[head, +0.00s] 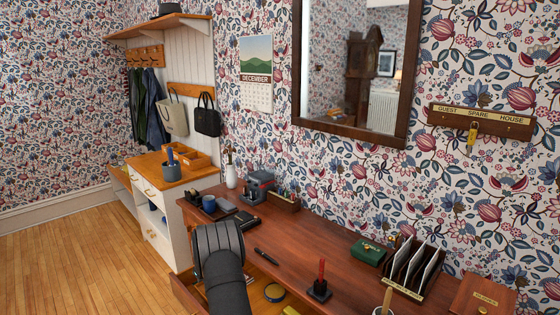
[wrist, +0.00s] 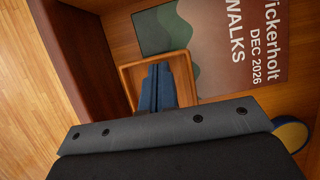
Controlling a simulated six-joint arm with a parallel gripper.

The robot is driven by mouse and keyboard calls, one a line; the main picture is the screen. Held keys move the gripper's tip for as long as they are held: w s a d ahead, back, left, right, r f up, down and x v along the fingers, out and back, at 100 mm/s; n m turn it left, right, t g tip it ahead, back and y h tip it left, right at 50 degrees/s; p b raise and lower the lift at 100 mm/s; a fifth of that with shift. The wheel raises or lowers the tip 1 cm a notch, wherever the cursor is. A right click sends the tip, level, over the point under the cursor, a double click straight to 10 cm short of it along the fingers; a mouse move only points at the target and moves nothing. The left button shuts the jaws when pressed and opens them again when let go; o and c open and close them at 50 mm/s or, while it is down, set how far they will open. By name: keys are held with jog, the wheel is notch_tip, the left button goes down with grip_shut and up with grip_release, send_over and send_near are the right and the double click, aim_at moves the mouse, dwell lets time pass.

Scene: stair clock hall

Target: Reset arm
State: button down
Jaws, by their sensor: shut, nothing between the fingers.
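My arm (head: 222,270) reaches over the front edge of the desk at the open drawer in the head view, where my fingertips are hidden. In the wrist view my gripper (wrist: 160,72) shows as two blue fingers, closed together with nothing between them. They point over a small square wooden tray (wrist: 125,78) in the drawer. I cannot tell how far above the tray floor they are. A brown and green leaflet (wrist: 235,45) marked "DEC 2026 WALKS" lies beside the tray. A round tin (wrist: 290,134) with a blue rim is at the right; it also shows in the head view (head: 275,292).
The desk top (head: 300,240) holds a black pen (head: 266,256), a red-handled stamp (head: 320,280), a green box (head: 368,252) and a letter rack (head: 412,270). A key rack (head: 480,121) with one tagged key hangs on the wall. The floor (head: 70,250) at left is clear.

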jog(key=s+d, duration=1.1)
jog(key=c, duration=2.2)
grip_release()
